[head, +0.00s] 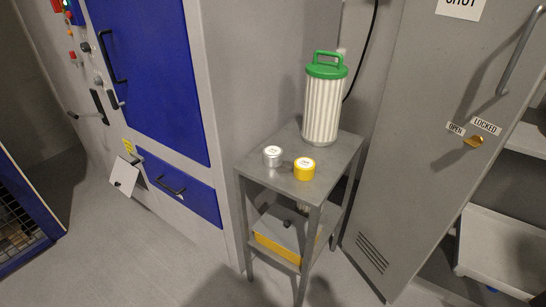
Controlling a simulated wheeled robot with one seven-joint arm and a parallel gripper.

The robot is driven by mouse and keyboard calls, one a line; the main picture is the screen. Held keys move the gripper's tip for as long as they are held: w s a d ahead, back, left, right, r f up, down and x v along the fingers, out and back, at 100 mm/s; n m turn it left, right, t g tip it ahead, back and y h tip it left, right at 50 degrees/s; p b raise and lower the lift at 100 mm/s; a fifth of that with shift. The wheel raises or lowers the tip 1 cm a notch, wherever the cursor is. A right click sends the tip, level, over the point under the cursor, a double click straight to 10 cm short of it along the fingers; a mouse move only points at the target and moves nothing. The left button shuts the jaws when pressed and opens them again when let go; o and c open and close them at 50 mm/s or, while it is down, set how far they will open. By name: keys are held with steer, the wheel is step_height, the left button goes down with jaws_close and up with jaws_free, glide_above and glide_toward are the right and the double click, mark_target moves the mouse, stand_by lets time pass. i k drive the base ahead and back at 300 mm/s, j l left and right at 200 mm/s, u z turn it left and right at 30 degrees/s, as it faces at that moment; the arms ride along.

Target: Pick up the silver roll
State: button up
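The silver roll (272,156) is a short, upright cylinder with a pale label on its top. It stands on the top of a small grey metal table (269,176), near the front left edge. A yellow roll (304,168) of similar size stands just right of it, with a small gap between them. My gripper is not in view, so its state is hidden.
A tall white ribbed canister (322,110) with a green lid and handle (327,66) stands at the table's back. A blue-panelled cabinet (150,70) is at left. A grey locker door (430,120) stands at right. Floor (150,255) at front left is clear.

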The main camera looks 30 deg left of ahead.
mark_target(272, 155)
steer(key=u, duration=1.3)
steer(key=i+j+z, duration=0.1)
steer(key=j, duration=0.25)
steer(key=i+j+z, duration=0.1)
steer(key=i+j, duration=0.2)
steer(key=i+j+z, duration=0.15)
steer(key=j, duration=0.25)
steer(key=i+j+z, duration=0.1)
steer(key=j, duration=0.3)
steer(key=i+j+z, duration=0.1)
steer(key=j, duration=0.3)
steer(key=i+j+z, duration=0.1)
steer(key=j, duration=0.3)
steer(key=i+j+z, duration=0.1)
steer(key=i+j, duration=0.15)
steer(key=j, duration=0.2)
